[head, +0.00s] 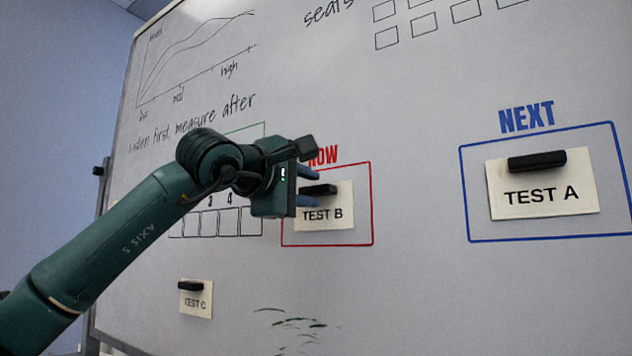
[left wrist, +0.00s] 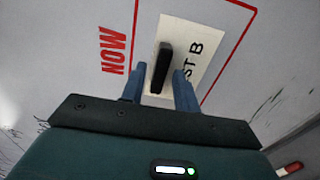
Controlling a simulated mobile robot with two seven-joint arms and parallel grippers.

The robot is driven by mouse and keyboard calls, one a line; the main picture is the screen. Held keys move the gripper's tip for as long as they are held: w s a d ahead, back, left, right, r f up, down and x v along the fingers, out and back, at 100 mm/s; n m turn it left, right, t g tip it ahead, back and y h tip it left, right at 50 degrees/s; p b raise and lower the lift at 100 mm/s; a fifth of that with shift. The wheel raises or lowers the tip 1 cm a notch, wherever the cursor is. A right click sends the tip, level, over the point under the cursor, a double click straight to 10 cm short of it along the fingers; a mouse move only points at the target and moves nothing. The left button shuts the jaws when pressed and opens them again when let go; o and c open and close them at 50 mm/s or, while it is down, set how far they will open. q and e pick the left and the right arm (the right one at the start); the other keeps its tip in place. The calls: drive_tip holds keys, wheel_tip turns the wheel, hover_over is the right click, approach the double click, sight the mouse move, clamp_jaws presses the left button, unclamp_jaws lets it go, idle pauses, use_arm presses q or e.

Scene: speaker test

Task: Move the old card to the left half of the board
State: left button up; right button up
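A white card reading TEST B (head: 327,222) hangs inside the red NOW frame (head: 372,205), under a black magnet bar (head: 322,189). My left gripper (head: 314,186) is at this card. In the left wrist view, its blue fingers (left wrist: 160,78) are apart, one on each side of the magnet bar (left wrist: 161,66), with visible gaps; they do not appear to grip it. The TEST B card (left wrist: 205,45) lies behind them. A TEST A card (head: 542,196) hangs in the blue NEXT frame (head: 462,195). A small TEST C card (head: 195,303) hangs lower left. My right gripper is not in view.
The whiteboard (head: 430,290) has a drawn graph at upper left, a row of drawn boxes (head: 209,222) partly behind my arm, and seat squares at the top. Dark smudges (head: 298,322) mark the lower middle.

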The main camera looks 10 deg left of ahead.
use_arm(q)
drive_tip(key=shift+w, duration=0.15)
clamp_jaws()
idle(0.6)
